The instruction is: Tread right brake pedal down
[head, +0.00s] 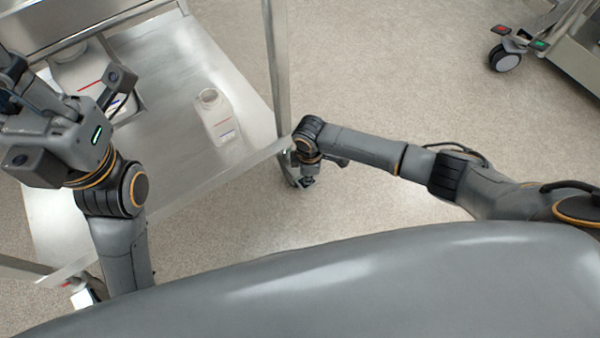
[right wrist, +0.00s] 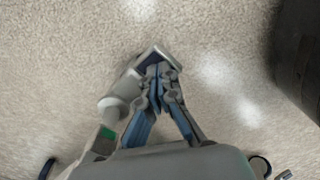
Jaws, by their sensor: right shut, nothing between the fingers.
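The right front caster (right wrist: 118,100) of the steel cart shows in the right wrist view, with a green tab (right wrist: 106,133) at its lower end and a metal-edged dark part at its upper end. My right gripper (right wrist: 157,72) is shut and empty, with its fingertips over that dark part. I cannot tell whether they touch it, and they partly cover it. In the head view my right gripper (head: 306,180) is low by the foot of the cart's right leg, and the pedal is hidden there. My left gripper (head: 14,78) is at the left, its fingers unclear.
The cart's lower shelf (head: 180,85) holds a white bottle (head: 216,115) and another container (head: 82,72). The cart's upright post (head: 277,65) stands beside my right wrist. Another wheeled cart with red and green pedals (head: 539,44) is at the upper right. Floor between is clear.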

